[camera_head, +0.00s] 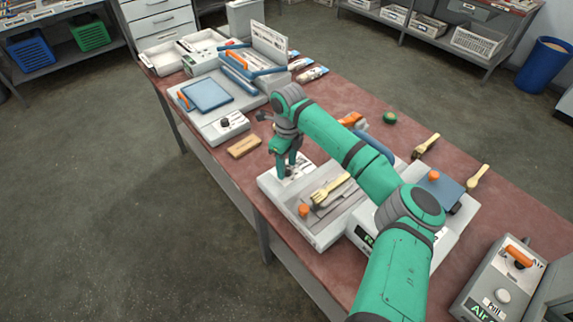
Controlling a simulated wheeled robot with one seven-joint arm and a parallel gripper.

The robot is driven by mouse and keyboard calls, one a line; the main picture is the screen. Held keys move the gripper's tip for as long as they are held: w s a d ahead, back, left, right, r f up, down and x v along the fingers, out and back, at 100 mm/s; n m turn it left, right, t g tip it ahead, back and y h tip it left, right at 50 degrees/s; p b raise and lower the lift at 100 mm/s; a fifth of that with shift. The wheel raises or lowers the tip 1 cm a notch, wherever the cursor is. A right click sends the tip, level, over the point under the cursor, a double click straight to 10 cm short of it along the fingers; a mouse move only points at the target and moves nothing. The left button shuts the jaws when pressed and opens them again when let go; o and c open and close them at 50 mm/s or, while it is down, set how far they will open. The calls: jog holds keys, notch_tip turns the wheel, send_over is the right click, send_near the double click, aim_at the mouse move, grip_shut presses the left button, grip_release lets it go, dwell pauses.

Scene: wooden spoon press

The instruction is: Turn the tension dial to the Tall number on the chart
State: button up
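My gripper (287,172) points down over the left end of a pale grey press (325,232) in the middle of the table. Its fingertips are at or just above a small white printed panel (301,168) there. A dial under the fingers would be hidden, and I cannot tell whether they touch anything. A black round knob (225,123) sits on a white label on another grey machine farther left, apart from my gripper. An upright white board with print (270,43) stands behind that machine and may be a chart. Its words are too small to read.
A wooden spoon or fork (330,189) lies on the press beside an orange knob (304,210). A wooden block (244,146) lies left of my gripper. More wooden utensils (478,178) lie at right. A grey air box (497,287) stands at front right. My arm covers the middle.

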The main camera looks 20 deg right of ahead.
aim_at(287, 167)
notch_tip(287, 167, up, 11)
jog(key=shift+d, duration=0.15)
dwell(0.6)
jog(key=shift+w+f, duration=0.1)
